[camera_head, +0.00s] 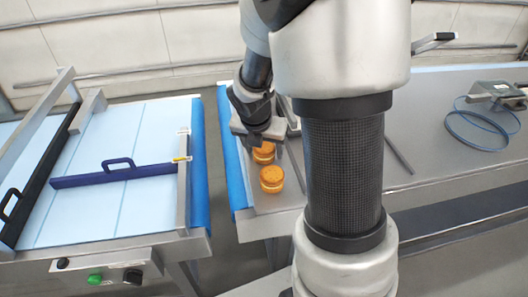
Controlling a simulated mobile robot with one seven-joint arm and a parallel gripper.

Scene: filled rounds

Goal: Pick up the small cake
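Two small round orange-brown cakes are near the left end of the grey table (420,150). The nearer cake (271,180) stands in the open, with a darker band around its middle. The farther cake (263,155) is just behind it, directly below my gripper (265,140), which covers its upper part. My gripper points down at the farther cake. I cannot tell whether the fingers touch it or how far apart they are.
A blue strip (233,160) edges the table's left end. A gap separates it from a machine with a light-blue surface (120,210) and a dark blue bar (115,174). A thin rod (398,155) lies right of my arm.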

